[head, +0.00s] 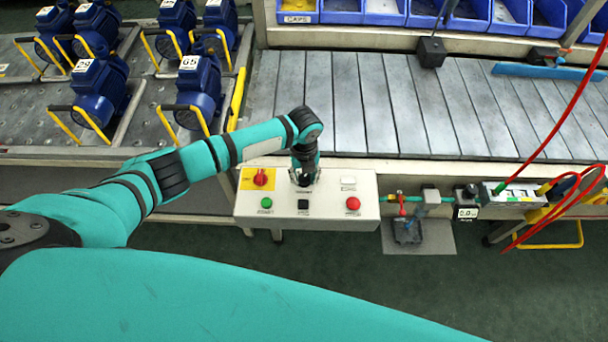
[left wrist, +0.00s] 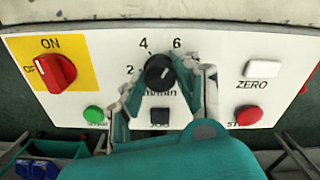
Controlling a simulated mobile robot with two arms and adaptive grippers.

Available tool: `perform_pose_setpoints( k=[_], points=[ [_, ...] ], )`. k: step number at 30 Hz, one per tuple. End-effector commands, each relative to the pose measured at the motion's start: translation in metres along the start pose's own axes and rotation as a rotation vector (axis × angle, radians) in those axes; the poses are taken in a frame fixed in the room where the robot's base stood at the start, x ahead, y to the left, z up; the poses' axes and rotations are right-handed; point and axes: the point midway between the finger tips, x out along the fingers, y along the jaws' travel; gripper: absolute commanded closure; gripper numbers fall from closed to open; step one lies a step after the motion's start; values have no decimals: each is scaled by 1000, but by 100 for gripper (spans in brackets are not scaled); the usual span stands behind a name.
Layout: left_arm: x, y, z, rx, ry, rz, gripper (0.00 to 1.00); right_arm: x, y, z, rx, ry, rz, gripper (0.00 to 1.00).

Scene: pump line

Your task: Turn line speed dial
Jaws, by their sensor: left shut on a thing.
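The line speed dial (left wrist: 158,70) is a round black knob on a pale control panel (head: 335,207), with the numbers 2, 4 and 6 printed around it. My left gripper (head: 304,178) reaches down over the panel and hides the dial in the head view. In the left wrist view the fingers of my left gripper (left wrist: 161,82) stand on either side of the dial, shut on it. The dial's exact setting is hard to read. My right gripper is not in view.
Around the dial are a red ON/OFF switch (left wrist: 56,73), a green button (left wrist: 93,114), a black button (left wrist: 160,116), a white ZERO button (left wrist: 263,68) and a red button (left wrist: 249,115). Blue pumps (head: 101,90) stand at the left; a slatted conveyor (head: 385,105) lies behind the panel.

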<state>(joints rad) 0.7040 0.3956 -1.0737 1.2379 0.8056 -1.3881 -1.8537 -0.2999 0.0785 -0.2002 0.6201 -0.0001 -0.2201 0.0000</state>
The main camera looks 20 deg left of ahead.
Motion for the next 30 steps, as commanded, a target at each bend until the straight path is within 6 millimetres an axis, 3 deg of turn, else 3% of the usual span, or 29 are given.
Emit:
perform_pose_setpoints(
  k=[17, 18, 21, 24, 30],
  points=[
    [-2, -2, 1, 38, -3, -5, 100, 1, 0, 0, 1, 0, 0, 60],
    [-2, -2, 1, 38, -3, -5, 67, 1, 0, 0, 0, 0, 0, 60],
    [-2, -2, 1, 37, -2, -4, 54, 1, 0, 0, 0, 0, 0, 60],
    [-1, -1, 0, 37, -2, -3, 45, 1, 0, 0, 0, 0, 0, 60],
    [-1, -1, 0, 37, -1, -1, 45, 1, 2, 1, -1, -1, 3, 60]
  ],
)
